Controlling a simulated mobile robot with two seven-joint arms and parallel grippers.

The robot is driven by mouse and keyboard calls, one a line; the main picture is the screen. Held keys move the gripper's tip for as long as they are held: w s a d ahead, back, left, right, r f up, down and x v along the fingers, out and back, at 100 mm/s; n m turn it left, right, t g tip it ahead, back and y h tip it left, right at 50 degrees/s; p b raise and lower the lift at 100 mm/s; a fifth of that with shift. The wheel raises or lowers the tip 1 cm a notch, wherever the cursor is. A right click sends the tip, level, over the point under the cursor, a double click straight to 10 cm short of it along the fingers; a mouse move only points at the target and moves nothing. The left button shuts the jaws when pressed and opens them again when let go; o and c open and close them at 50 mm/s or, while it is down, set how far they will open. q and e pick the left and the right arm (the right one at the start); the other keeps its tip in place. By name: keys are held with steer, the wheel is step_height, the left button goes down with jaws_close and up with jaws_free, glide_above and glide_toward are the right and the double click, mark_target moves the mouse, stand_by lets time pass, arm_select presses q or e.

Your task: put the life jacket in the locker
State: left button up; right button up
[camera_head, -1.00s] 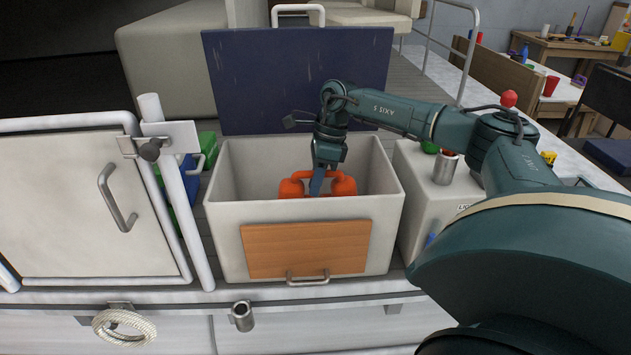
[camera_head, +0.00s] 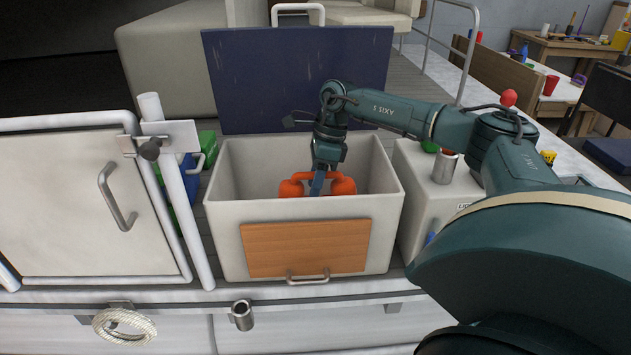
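The locker (camera_head: 222,230) is a white open-topped box with a wooden panel on its front. Its dark blue lid (camera_head: 290,80) stands raised behind it. The orange life jacket (camera_head: 344,186) is inside the locker, with its lower part hidden by the front wall. My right gripper (camera_head: 317,188) points down into the locker at the middle of the life jacket. Its fingers overlap the jacket, and I cannot tell whether they are shut on it or apart. My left gripper is out of view.
A white cabinet door with a handle (camera_head: 118,197) and a white post (camera_head: 178,190) stand left of the locker. A second white box (camera_head: 412,180) stands close on the right. A rope coil (camera_head: 124,326) hangs below. A railing (camera_head: 473,45) stands behind on the right.

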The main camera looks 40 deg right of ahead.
steer(key=v, duration=1.2)
steer(key=shift+b, duration=0.3)
steer(key=shift+a, duration=0.1)
